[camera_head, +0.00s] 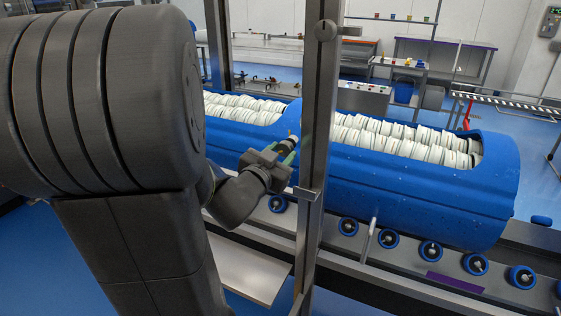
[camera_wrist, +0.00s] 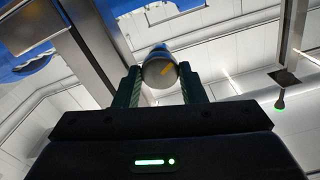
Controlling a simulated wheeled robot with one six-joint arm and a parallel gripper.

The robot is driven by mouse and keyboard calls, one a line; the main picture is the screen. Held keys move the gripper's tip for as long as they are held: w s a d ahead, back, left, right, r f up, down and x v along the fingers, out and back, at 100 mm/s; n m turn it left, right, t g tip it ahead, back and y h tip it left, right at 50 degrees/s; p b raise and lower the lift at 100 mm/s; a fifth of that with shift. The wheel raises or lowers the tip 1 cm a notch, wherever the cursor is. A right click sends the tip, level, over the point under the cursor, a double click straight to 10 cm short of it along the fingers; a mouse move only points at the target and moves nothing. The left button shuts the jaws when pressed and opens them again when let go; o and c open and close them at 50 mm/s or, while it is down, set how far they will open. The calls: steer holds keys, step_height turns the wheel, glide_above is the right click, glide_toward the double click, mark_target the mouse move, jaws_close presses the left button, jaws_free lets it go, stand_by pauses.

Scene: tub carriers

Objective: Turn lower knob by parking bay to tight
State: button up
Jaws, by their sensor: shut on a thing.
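A metal post (camera_head: 315,110) stands in the middle of the head view, with a dark round knob (camera_head: 326,30) high on it. My gripper (camera_head: 288,147) is lower down, beside the left face of the post. In the head view the gripper and post hide most of this knob. I cannot read its setting.
A blue tub (camera_head: 430,185) full of white pieces lies behind the post, above a rail with several blue rollers (camera_head: 430,250). A short grey handle (camera_head: 370,240) sticks up from the rail. A light board (camera_head: 245,268) lies below my gripper. Benches stand farther back.

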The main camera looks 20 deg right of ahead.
steer(key=m+b, duration=0.4)
steer(key=m, duration=0.1)
steer(key=shift+f+m, duration=0.15)
steer(key=shift+m, duration=0.15)
steer(key=m+b, duration=0.4)
steer(key=m, duration=0.2)
steer(key=m+b, duration=0.3)
steer(key=m, duration=0.3)
steer(key=shift+m, duration=0.3)
steer(key=m+b, duration=0.2)
steer(key=m, duration=0.3)
steer(key=shift+m+b, duration=0.4)
steer(key=o, duration=1)
steer(key=shift+r, duration=0.2)
